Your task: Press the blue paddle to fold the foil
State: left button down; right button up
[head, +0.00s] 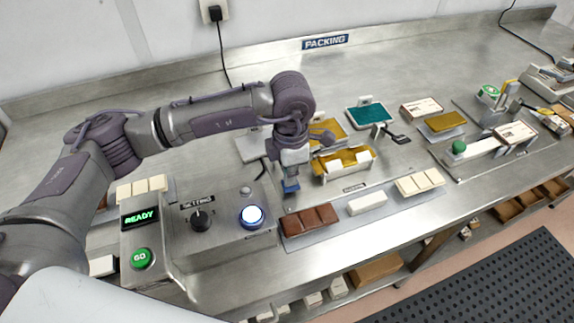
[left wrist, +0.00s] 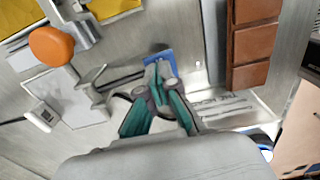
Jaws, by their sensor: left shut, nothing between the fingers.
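The blue paddle (head: 291,188) shows just under my left gripper (head: 292,173), beside the console. In the left wrist view the blue paddle (left wrist: 161,60) sits at the end of a dark lever, at the tips of my left gripper (left wrist: 159,78). The fingers are shut with nothing between them. They overlap the paddle in the picture; I cannot tell whether they touch it. A gold foil piece (head: 343,159) lies in a cradle with white parts to the right of the gripper. My right gripper is not in view.
The console has a READY display (head: 140,217), a green GO button (head: 142,258), a black SETTING knob (head: 200,221) and a lit blue-white button (head: 251,216). A tray (head: 345,222) holds brown and cream bars in front. An orange knob (left wrist: 52,45) stands left of the fingers.

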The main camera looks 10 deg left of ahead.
pick_arm(q)
notch_tip(320, 180, up, 9)
jog(key=p, duration=0.3)
jog(key=shift+r+p, duration=0.2)
jog(key=shift+p, duration=0.2)
dwell(0.6)
jog(key=shift+s+f, duration=0.1)
dwell(0.4)
